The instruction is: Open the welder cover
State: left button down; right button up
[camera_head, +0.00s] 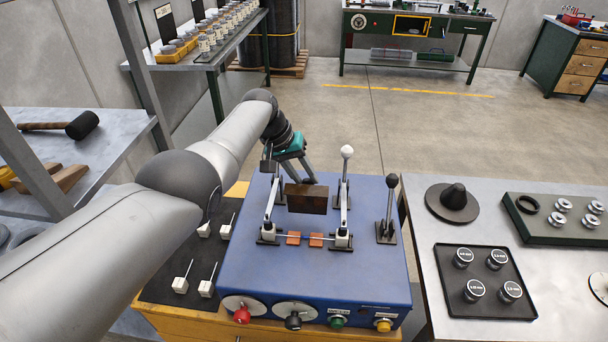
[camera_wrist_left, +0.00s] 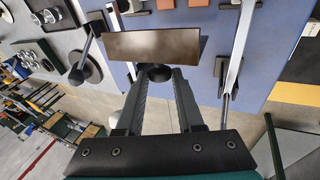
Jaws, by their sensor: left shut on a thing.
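The welder (camera_head: 240,262) is a blue box with levers, dials and knobs on it. Its cover (camera_head: 306,199) is a small dark brown plate between two upright lever arms, behind two copper-coloured blocks (camera_head: 293,238). The cover also shows in the left wrist view (camera_wrist_left: 130,45), with a round black knob (camera_wrist_left: 158,73) at its edge. My left gripper (camera_head: 308,180) reaches over the welder from behind the cover. Its fingers are shut on the black knob (camera_wrist_left: 160,78). How far the cover is tilted is hard to tell. My right gripper is not in view.
A white-knobbed lever (camera_head: 346,152) and a black-knobbed lever (camera_head: 390,182) stand right of the cover. Small white blocks with pins lie on a dark mat (camera_head: 165,285) at left. A grey table (camera_head: 420,250) with trays stands at right. A shelf with a mallet (camera_head: 82,125) is at left.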

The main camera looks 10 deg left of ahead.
pick_arm(q)
jog(key=c, duration=0.5)
grip_release()
jog(key=shift+a+r+p, duration=0.15)
jog(key=shift+r+p, duration=0.4)
jog(key=p+v, duration=0.2)
jog(key=v, duration=1.2)
jog(key=shift+a, duration=0.15)
jog(key=shift+f, duration=0.15)
